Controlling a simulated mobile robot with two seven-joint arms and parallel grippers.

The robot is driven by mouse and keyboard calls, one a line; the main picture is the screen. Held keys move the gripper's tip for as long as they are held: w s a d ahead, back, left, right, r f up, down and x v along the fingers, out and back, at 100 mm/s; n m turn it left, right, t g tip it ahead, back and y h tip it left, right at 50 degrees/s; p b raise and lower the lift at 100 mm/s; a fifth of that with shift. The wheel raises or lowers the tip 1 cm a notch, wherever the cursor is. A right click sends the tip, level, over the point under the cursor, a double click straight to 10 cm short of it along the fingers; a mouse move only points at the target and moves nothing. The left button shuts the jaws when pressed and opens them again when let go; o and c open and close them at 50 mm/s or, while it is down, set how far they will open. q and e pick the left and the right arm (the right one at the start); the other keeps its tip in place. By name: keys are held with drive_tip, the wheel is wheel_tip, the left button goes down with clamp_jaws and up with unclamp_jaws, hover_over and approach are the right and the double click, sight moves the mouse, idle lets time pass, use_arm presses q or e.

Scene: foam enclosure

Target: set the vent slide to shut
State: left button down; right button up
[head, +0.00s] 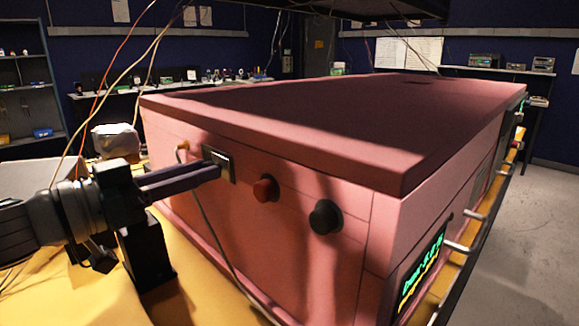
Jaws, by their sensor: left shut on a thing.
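The pink foam enclosure (335,115) fills the middle of the head view. The vent slide (224,160) is a small dark-framed plate on its near face, close to the upper left edge. My left gripper (214,173) reaches in from the left with its long fingers at the plate, shut on a part of the slide. The fingers hide the gripped part and some of the plate, so I cannot tell the slide's position. My right gripper is not in view.
A red knob (265,189) and a black knob (325,217) sit on the same face, right of the slide. A cable (222,240) hangs down that face. A green-lit display (424,266) and metal handles (457,247) are on the right side. Thin wires hang at the left.

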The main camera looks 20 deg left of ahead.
sight(209, 157)
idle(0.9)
use_arm(q)
drive_tip(key=a, duration=0.1)
drive_tip(key=w+a+b, duration=0.1)
drive_tip(key=a+b, duration=0.1)
drive_tip(key=shift+w+a, duration=0.25)
drive_tip(key=shift+a, duration=0.15)
drive_tip(key=c, duration=0.6)
unclamp_jaws()
drive_tip(key=shift+c, duration=0.2)
drive_tip(key=shift+s, duration=0.1)
drive_tip(key=v, duration=0.9)
drive_tip(key=shift+s+a, duration=0.2)
drive_tip(key=shift+s, duration=0.15)
